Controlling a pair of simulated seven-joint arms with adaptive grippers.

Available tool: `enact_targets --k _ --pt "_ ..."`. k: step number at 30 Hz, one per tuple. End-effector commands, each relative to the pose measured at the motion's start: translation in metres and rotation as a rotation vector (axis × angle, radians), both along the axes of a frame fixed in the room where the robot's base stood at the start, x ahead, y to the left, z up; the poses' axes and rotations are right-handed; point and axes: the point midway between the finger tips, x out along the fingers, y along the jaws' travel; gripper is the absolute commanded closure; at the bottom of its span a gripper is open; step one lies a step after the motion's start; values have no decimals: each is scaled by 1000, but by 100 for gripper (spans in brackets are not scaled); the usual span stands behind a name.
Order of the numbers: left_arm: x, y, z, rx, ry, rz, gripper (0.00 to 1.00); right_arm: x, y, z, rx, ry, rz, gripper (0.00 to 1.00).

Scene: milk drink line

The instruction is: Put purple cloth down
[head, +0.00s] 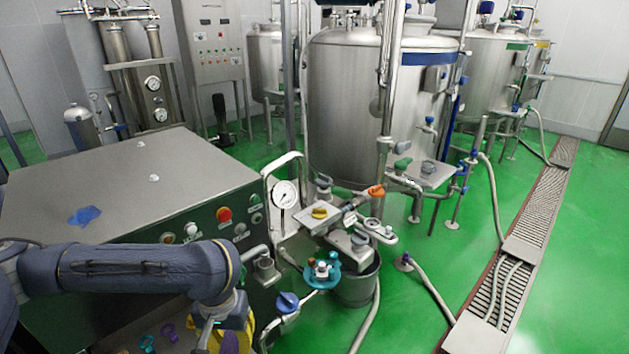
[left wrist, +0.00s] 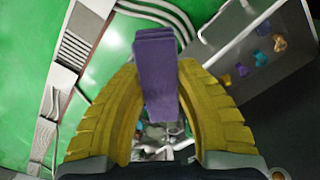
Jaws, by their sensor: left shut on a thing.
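The purple cloth (left wrist: 155,75) is a folded, narrow strip between the two yellow fingers of my left gripper (left wrist: 160,66) in the left wrist view. The gripper is shut on it, and the cloth sticks out past the fingertips. In the head view my left gripper (head: 222,335) is at the bottom edge, low in front of the steel cabinet. A little of the purple cloth (head: 231,343) shows there, cut off by the frame. My right gripper is in neither view.
The steel cabinet (head: 135,180) has a blue cloth (head: 84,215) on its top, with bare room around it. Valves and a gauge (head: 285,194) stand right of my arm, near a grey bucket (head: 360,288). Small teal and purple rings (head: 168,331) lie at the bottom left.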

Motion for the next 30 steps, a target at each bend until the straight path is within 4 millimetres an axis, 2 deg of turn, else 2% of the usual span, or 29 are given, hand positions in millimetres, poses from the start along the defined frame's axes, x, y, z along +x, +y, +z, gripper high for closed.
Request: enact_targets --k 1,3,6,12,16,23,27,30 --pt "3 12 7 2 -4 0 97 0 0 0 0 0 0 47" --pt "8 22 14 1 -4 0 97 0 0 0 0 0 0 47" --pt "18 31 25 0 -3 4 97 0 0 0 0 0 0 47" --pt "30 33 41 0 -2 7 97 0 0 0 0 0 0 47" --pt "31 33 43 0 1 6 97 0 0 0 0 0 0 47" --pt "20 38 20 0 5 32 97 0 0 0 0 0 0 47" --pt "31 52 -8 1 7 92 97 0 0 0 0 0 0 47" --pt "41 61 -23 0 4 27 97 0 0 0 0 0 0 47"
